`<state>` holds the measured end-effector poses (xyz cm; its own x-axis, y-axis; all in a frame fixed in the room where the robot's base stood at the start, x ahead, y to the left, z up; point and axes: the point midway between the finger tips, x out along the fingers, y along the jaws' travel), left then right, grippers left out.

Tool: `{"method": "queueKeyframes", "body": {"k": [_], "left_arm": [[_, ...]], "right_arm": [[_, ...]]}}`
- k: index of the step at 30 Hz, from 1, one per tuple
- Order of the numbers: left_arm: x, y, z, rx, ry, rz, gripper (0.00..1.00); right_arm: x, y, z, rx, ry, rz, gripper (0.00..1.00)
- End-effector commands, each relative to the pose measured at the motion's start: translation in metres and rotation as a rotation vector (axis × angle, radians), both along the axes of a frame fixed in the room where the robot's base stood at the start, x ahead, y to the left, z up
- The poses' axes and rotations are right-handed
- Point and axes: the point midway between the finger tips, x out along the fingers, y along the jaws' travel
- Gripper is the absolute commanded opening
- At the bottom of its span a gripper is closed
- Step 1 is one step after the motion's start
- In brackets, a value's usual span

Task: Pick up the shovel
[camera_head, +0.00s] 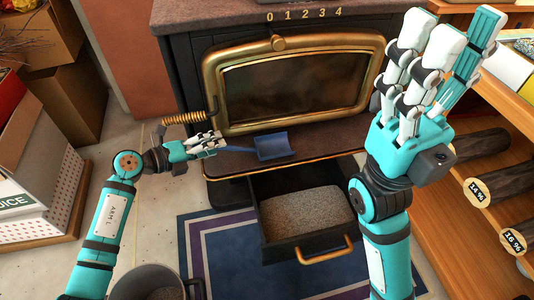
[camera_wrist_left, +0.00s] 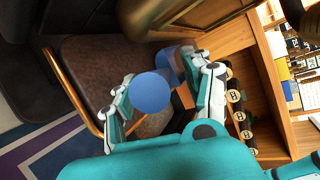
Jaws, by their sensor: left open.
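The blue shovel (camera_head: 275,146) lies on the ledge in front of the stove door, its scoop to the right and its handle to the left. My left gripper (camera_head: 218,142) is open at the handle's left end. In the left wrist view, the round blue handle end (camera_wrist_left: 151,92) shows between the spread fingers of my left gripper (camera_wrist_left: 165,90), with part of the scoop (camera_wrist_left: 167,65) behind it. I cannot tell whether the fingers touch the handle. My right gripper (camera_head: 448,40) is raised at the right, open and empty, away from the shovel.
A brass coil handle (camera_head: 185,117) sits just above my left gripper. An open ash drawer (camera_head: 305,252) is below the ledge. A bucket (camera_head: 150,282) stands at the lower left. Wooden shelves with logs (camera_head: 482,145) are on the right, and boxes (camera_head: 35,165) on the left.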

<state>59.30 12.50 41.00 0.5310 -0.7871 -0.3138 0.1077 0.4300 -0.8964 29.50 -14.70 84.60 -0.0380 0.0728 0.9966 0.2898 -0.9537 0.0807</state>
Motion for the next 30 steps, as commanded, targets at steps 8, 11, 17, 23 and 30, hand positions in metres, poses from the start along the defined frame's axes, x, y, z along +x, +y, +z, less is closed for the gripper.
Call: {"method": "queueKeyframes", "body": {"k": [8,11,17,23,30], "left_arm": [[0.0088,-0.0109,-0.0045,0.001,0.000,0.002,0.51],[0.0087,-0.0107,-0.0043,0.002,0.000,0.002,0.51],[0.0086,-0.0106,-0.0044,0.001,0.000,0.002,0.26],[0.0085,-0.0105,-0.0046,0.001,0.000,0.002,0.00],[0.0088,-0.0105,-0.0033,-0.001,-0.002,0.002,0.00]], "right_arm": [[-0.0024,0.0007,0.0042,-0.002,-0.025,-0.001,0.40],[-0.0023,0.0007,0.0042,-0.002,-0.025,-0.001,0.40],[-0.0023,0.0008,0.0042,-0.002,-0.025,-0.001,0.40],[-0.0024,0.0009,0.0042,-0.002,-0.025,-0.001,0.40],[-0.0024,0.0009,0.0042,-0.002,-0.025,-0.001,0.40]]}}
